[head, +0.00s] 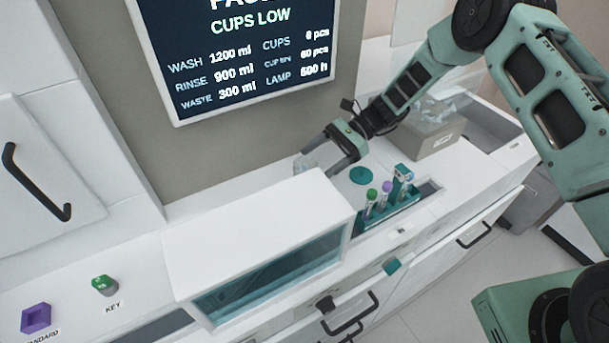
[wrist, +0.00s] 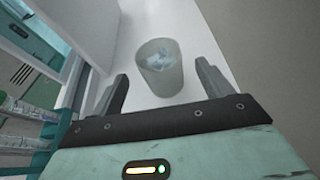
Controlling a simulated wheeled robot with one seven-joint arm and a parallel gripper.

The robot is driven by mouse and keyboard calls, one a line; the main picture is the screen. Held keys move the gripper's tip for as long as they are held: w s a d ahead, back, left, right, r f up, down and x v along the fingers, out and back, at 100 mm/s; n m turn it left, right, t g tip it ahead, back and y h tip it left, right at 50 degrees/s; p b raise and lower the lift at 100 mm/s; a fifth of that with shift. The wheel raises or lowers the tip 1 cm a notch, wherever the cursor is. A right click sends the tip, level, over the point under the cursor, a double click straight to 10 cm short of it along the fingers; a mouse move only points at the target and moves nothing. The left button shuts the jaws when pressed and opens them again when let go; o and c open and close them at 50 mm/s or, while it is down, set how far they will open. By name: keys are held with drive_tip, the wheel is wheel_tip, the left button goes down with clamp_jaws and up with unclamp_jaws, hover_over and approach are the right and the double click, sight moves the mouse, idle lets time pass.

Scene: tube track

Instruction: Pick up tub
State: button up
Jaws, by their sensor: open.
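The tub (wrist: 160,68) is a small translucent cup with pale bluish crumpled contents, standing upright on the white counter in the wrist view. In the head view the tub (head: 304,163) is partly hidden behind the white cabinet box and beside my fingers. My gripper (wrist: 163,88) is open, with one finger to each side of the tub's near part. The fingertips appear apart from it. In the head view my gripper (head: 336,162) reaches down over the counter behind the white box.
A white box with a teal glass front (head: 262,235) stands close to my gripper. A teal rack (head: 392,210) with capped tubes and a round teal lid (head: 361,175) lie to the right. A wall screen (head: 240,50) hangs above.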

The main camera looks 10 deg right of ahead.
drive_tip(key=p+x, duration=0.3)
drive_tip(key=x, duration=0.3)
drive_tip(key=shift+a+r+p, duration=0.1)
drive_tip(key=shift+r+p, duration=0.05)
drive_tip(key=shift+p, duration=0.15)
drive_tip(key=shift+a+f, duration=0.15)
drive_tip(key=shift+f, duration=0.05)
drive_tip(key=c, duration=1.1)
